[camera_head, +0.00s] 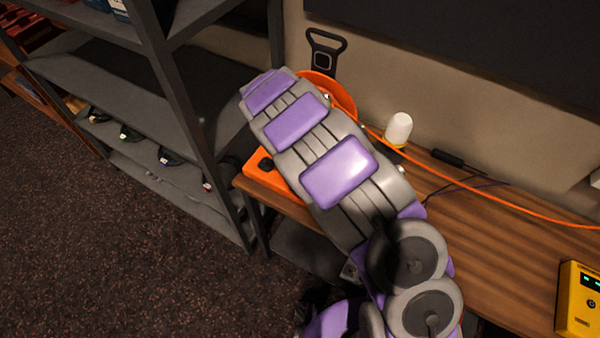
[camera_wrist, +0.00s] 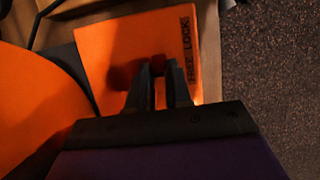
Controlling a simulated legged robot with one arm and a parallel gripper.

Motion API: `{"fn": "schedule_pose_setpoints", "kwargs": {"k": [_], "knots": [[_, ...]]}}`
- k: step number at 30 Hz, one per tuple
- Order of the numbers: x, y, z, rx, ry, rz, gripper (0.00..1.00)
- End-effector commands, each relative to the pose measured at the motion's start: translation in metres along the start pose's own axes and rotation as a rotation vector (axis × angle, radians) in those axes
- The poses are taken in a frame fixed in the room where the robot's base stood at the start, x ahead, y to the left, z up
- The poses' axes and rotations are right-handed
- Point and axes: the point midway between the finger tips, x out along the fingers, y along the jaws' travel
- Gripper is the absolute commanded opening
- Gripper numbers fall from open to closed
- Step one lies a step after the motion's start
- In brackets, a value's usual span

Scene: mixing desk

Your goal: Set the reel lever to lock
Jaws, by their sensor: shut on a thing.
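In the wrist view the orange reel base (camera_wrist: 110,45) carries a black label reading FREE and LOCK (camera_wrist: 187,48) along its right edge. My gripper (camera_wrist: 158,72) points down onto this base, left of the label. Its dark fingers are close together on a small dark red piece, apparently the reel lever (camera_wrist: 158,62), mostly hidden by them. A dark red patch (camera_wrist: 121,77) shows just left of the fingers. Which word the lever points to cannot be told.
The round orange reel (camera_wrist: 35,100) stands close on the left in the wrist view; its rim (camera_head: 335,90) shows behind my arm. An orange cable (camera_head: 480,201) crosses the wooden desk (camera_head: 480,255). A white cup-like object (camera_head: 398,128) and yellow box (camera_head: 578,300) stand there. Shelving (camera_head: 190,120) is left.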

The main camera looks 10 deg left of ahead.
Motion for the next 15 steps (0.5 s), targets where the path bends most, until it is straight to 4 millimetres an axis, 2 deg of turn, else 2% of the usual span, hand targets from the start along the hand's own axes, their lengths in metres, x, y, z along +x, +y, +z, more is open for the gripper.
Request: {"fn": "schedule_pose_setpoints", "kwargs": {"k": [7, 15], "knots": [[-0.002, -0.001, 0.010, 0.003, 0.086, -0.006, 0.00], [0.002, -0.002, 0.018, 0.002, 0.262, -0.010, 0.00]]}}
